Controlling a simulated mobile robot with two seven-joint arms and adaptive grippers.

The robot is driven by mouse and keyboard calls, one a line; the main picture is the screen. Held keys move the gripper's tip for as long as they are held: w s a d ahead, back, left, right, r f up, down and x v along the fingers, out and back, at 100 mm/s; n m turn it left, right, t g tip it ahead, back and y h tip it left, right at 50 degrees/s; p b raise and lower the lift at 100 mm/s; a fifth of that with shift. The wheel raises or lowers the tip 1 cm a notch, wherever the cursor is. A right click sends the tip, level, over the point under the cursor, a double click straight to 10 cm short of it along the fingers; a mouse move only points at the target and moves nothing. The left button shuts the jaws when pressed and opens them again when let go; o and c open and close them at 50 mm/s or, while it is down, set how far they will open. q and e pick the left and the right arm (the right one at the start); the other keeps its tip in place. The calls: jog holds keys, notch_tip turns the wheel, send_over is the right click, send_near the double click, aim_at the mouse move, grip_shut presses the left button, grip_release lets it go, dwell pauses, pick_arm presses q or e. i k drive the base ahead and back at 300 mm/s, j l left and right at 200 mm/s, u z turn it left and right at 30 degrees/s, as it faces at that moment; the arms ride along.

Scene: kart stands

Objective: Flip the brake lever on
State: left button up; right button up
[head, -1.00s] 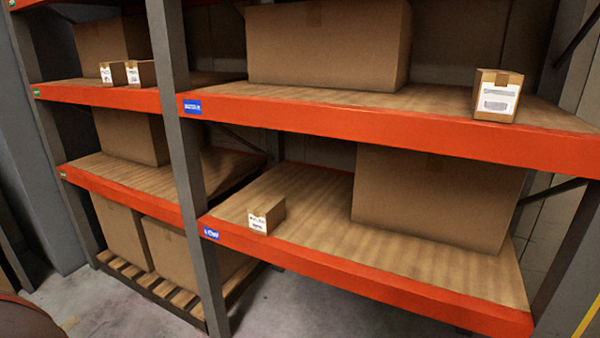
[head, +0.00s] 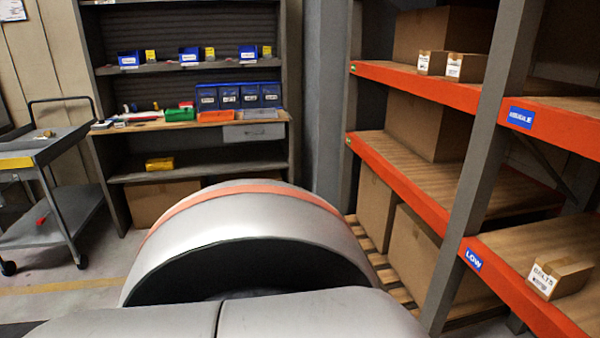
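I cannot make out a brake lever for certain in the head view. A grey wheeled cart (head: 30,160) with a dark push handle stands at the far left, partly cut off by the frame. A small red piece (head: 42,219) shows at its lower shelf; I cannot tell what it is. A small yellowish item (head: 44,134) lies on the cart's top. Neither of my grippers is in view.
A dark shelf unit (head: 193,178) with blue bins (head: 238,95) stands at the back. Orange-edged racks (head: 420,90) with cardboard boxes (head: 395,235) line the right. Some floor (head: 70,290) is clear between the cart and the silver rounded form in the foreground.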

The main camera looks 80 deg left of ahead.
aim_at(42, 220)
jog(key=j, duration=2)
jog(key=k+j, duration=0.15)
jog(key=j, duration=1.85)
jog(key=j+u, duration=0.25)
jog(key=u, duration=0.2)
jog(key=j+u, duration=0.25)
jog(key=u, duration=4.35)
jog(key=k+l, duration=0.05)
jog(key=l, duration=0.05)
